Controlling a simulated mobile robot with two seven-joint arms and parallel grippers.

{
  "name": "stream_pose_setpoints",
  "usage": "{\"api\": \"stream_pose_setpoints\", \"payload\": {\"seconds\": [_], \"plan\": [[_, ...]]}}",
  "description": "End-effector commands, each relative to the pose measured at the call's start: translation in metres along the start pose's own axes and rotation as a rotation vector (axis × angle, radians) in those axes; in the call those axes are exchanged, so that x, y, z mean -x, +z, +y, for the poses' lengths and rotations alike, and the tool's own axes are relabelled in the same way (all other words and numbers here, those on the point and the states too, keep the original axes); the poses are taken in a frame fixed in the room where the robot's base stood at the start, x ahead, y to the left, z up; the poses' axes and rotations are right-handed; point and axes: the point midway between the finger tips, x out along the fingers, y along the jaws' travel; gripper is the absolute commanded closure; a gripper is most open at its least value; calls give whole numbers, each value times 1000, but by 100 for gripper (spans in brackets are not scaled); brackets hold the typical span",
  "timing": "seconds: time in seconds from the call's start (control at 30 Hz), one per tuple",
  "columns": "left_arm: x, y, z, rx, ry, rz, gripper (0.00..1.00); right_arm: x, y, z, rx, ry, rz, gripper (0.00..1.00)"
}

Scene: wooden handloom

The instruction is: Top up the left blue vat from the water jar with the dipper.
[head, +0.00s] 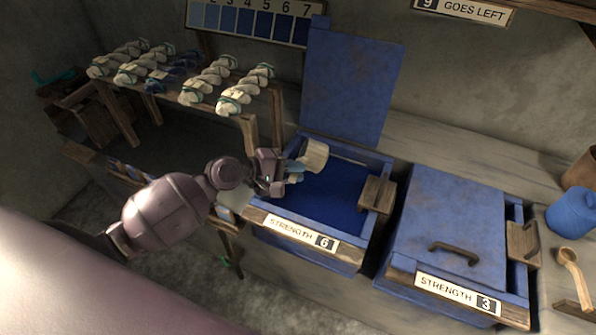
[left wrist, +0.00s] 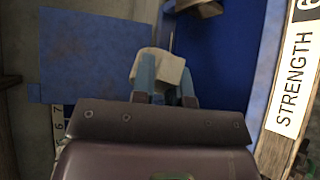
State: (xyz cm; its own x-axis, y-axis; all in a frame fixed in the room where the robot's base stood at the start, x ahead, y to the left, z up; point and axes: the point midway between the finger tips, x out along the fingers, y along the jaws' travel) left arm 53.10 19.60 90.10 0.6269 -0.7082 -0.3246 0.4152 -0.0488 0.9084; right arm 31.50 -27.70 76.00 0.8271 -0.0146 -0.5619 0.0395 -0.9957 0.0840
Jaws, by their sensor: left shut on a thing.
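The left blue vat (head: 315,256), labelled STRENGTH 6, is open, with dark blue liquid (head: 330,200) inside. Its blue lid (head: 350,85) stands upright behind it. My left gripper (head: 294,171) is over the vat's left part, shut on a pale cup-shaped piece (head: 315,154). The piece (left wrist: 158,66) also shows between the fingers (left wrist: 167,84) in the left wrist view; I cannot tell whether it is the dipper. A wooden ladle (head: 571,262) lies at the far right by a blue lidded pot (head: 572,213). A brown jar (head: 583,170) is cut off at the right edge. My right gripper is out of view.
The right vat (head: 450,215), labelled STRENGTH 3, is covered by its handled lid. A wooden block (head: 376,194) sits on the open vat's right side. Several twisted skeins (head: 208,80) lie on a rack at the left. A numbered shade chart (head: 255,20) hangs behind.

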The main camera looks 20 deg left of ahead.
Motion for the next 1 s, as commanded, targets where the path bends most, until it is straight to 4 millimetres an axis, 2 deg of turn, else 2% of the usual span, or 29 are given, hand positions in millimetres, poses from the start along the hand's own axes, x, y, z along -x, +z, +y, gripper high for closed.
{"api": "stream_pose_setpoints", "payload": {"seconds": [0.03,0.23,0.6,1.0], "plan": [[-2,-1,-10,14,18,-2,100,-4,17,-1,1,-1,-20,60],[-1,-3,-19,51,98,-4,100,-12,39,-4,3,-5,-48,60],[2,-4,-28,105,227,-9,100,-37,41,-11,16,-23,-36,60],[5,-3,-24,117,277,-9,100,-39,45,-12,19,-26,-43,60]]}}
